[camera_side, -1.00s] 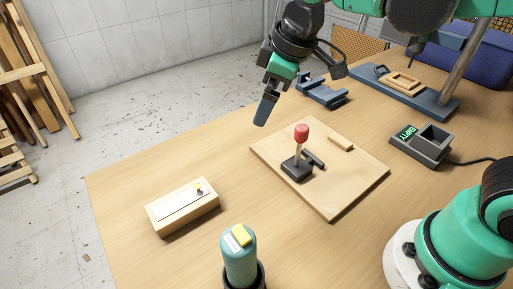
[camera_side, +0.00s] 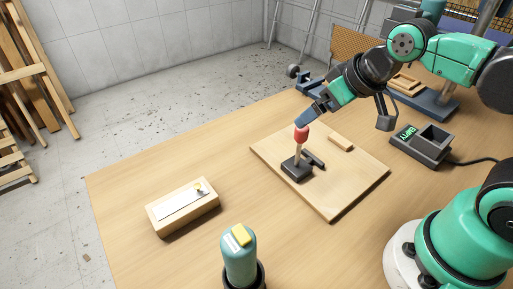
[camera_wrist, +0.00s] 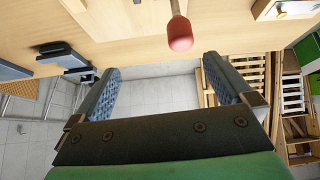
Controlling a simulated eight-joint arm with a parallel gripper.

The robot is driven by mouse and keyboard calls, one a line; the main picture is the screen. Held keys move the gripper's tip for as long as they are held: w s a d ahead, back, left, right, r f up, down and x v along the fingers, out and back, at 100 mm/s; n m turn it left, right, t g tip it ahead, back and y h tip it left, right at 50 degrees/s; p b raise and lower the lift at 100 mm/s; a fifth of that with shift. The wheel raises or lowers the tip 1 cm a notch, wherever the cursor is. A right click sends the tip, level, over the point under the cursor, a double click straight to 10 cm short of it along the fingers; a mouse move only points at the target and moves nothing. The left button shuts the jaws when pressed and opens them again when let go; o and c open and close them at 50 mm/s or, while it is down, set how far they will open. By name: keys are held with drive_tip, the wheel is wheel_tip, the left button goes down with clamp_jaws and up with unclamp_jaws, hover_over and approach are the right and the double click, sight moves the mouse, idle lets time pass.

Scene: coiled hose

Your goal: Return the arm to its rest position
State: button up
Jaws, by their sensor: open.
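My gripper (camera_side: 304,118) is over the table in the side view, its fingers pointing down and to the left. In the wrist view my gripper (camera_wrist: 160,62) has its two blue fingers wide apart with nothing between them. A lever with a red knob (camera_side: 301,135) stands upright on a dark base on a wooden board (camera_side: 345,180). In the side view the fingertips overlap the knob's top; I cannot tell the depth between them. In the wrist view the red knob (camera_wrist: 179,33) lies beyond the fingertips, apart from them.
A dark box with a lit green display (camera_side: 422,143) is at the right. The table's left part (camera_side: 120,190) is clear.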

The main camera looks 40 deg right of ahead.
drive_tip(key=w+a+r+n+g, duration=0.1)
drive_tip(key=w+a+n+g, duration=0.15)
drive_tip(key=a+n, duration=0.3)
drive_tip(key=w+a+r+n+g, duration=0.2)
drive_tip(key=w+a+n, duration=0.25)
drive_tip(key=a, duration=0.25)
drive_tip(key=shift+w+a+f+n+g, duration=0.15)
drive_tip(key=shift+a+f+n+g, duration=0.25)
drive_tip(key=shift+a+f+n, duration=1)
drive_tip(key=shift+w+a+f+n+g, duration=0.1)
drive_tip(key=shift+a+f+n+g, duration=0.25)
drive_tip(key=shift+a+f+n, duration=1.1)
drive_tip(key=shift+w+a+f+n+g, duration=0.15)
drive_tip(key=shift+a+f+n+g, duration=0.25)
drive_tip(key=shift+a+f+n, duration=1)
drive_tip(key=shift+a+r+m, duration=0.4)
drive_tip(key=shift+m, duration=0.25)
